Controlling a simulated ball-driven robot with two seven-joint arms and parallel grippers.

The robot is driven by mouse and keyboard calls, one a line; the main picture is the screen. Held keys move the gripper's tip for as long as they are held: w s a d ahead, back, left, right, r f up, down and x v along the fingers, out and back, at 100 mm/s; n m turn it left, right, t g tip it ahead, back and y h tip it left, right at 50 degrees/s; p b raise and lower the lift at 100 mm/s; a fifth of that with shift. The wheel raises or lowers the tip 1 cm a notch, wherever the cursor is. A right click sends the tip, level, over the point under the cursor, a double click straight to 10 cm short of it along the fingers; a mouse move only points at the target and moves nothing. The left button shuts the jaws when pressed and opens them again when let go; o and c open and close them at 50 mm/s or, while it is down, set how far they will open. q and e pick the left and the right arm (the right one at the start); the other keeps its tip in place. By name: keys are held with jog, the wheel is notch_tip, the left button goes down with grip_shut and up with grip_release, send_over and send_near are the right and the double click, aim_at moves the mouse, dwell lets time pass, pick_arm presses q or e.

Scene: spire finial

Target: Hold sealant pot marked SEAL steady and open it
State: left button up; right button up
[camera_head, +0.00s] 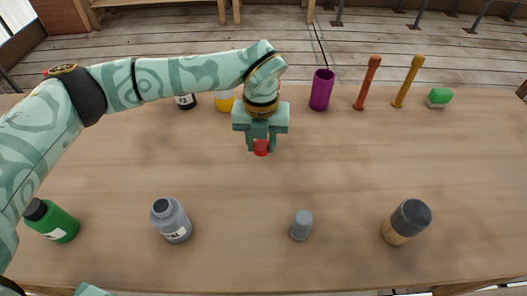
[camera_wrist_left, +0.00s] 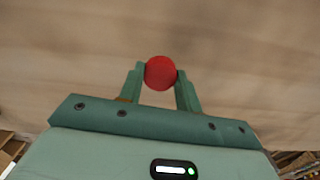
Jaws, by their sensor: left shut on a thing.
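A grey pot with a darker grey cap (camera_head: 171,220) stands at the front left of the table. Its white label is only partly legible, so I cannot be sure that it says SEAL. My left gripper (camera_head: 261,149) is over the middle of the table, well behind and to the right of this pot. It is shut on a small red object (camera_head: 262,150). In the left wrist view the red object (camera_wrist_left: 160,73) looks round between the two fingertips (camera_wrist_left: 160,80). I cannot tell whether it touches the table.
A purple cup (camera_head: 322,90), two upright rods (camera_head: 367,84) and a green block (camera_head: 439,97) stand at the back. The middle right is clear.

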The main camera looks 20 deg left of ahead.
aim_at(262, 143)
pick_arm(q)
jog(key=shift+w+d+f, duration=0.1)
jog(key=shift+w+f, duration=0.1)
jog(key=shift+f, duration=0.15)
notch_tip(262, 143, down, 4)
jog(key=shift+w+r+b, duration=0.15)
jog(key=shift+r+b, duration=0.05)
jog(key=shift+b, duration=0.9)
jog(key=shift+r, duration=0.2)
jog(key=o, duration=1.1)
jog(key=shift+f, duration=0.1)
pick_arm(e)
jog(key=shift+s+a+f, duration=0.15)
jog(key=shift+s+f, duration=0.4)
jog(key=shift+f, duration=0.35)
pick_arm(q)
notch_tip(262, 143, up, 12)
jog(key=p, duration=0.4)
jog(key=shift+p, duration=0.3)
pick_arm(e)
jog(key=r, duration=0.1)
jog(key=w+r, duration=0.2)
jog(key=shift+r, duration=0.4)
